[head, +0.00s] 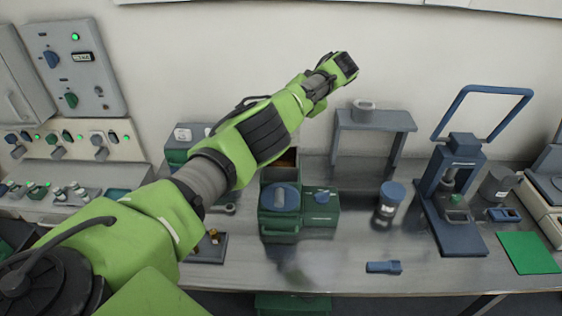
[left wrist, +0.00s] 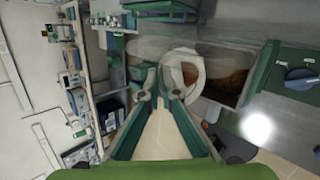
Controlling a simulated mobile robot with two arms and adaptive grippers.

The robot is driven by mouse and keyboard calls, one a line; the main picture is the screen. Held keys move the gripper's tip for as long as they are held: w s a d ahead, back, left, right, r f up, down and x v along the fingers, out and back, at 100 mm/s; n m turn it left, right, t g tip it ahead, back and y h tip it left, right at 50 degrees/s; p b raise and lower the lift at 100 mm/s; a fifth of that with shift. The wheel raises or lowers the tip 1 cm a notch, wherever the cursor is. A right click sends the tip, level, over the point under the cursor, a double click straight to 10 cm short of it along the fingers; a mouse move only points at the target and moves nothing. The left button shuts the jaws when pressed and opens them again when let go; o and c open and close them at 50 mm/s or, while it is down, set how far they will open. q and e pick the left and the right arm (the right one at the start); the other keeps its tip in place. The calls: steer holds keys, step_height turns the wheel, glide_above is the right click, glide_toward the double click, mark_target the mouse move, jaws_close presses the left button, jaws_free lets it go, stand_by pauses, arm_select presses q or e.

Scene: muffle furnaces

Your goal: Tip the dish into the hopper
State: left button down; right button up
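The white dish (left wrist: 196,62) shows in the left wrist view as a tilted ring at my fingertips. My left gripper (left wrist: 158,82) appears shut on its rim, one finger inside the dish and one outside. The hopper, an open box with a brown inside (left wrist: 229,84), lies right beside and beyond the dish in that view. In the head view the hopper's brown opening (head: 288,160) shows partly behind my left arm. My left fingers and the held dish are hidden there. I cannot tell whether anything is left in the dish. My right gripper is not in view.
A grey stand (head: 376,120) with a pale bowl-like piece (head: 365,106) on top is behind. A lidded jar (head: 388,203) and a blue press (head: 452,200) stand to the right.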

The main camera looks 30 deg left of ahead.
arm_select(q)
steer(key=p, duration=0.1)
steer(key=d+p, duration=0.1)
steer(key=p, duration=0.1)
steer(key=shift+s+d+r, duration=0.15)
steer(key=shift+s+r, duration=0.15)
steer(key=shift+s, duration=0.1)
steer(key=shift+s+d+f+p, duration=0.15)
steer(key=shift+s+d+p, duration=0.1)
steer(key=shift+s+p, duration=0.1)
steer(key=shift+a+f+b, duration=0.1)
steer(key=shift+f+b, duration=0.05)
steer(key=shift+b, duration=0.25)
steer(key=shift+w+a+f+b, duration=0.2)
steer(key=shift+w+a+b, duration=0.3)
steer(key=shift+b, duration=0.55)
steer(key=shift+w+a+r+b, duration=0.15)
steer(key=shift+w+a+b, duration=0.1)
steer(key=shift+w+b, duration=0.1)
steer(key=shift+r+p, duration=0.15)
steer(key=shift+p, duration=0.15)
steer(key=shift+s+d+r+p, duration=0.2)
steer(key=shift+s+d+p, duration=0.3)
steer(key=shift+p, duration=0.6)
steer(key=shift+s+d+p, duration=0.2)
steer(key=shift+s+p, duration=0.05)
steer(key=shift+p, duration=0.05)
steer(key=shift+s+d+f, duration=0.15)
steer(key=shift+f, duration=0.05)
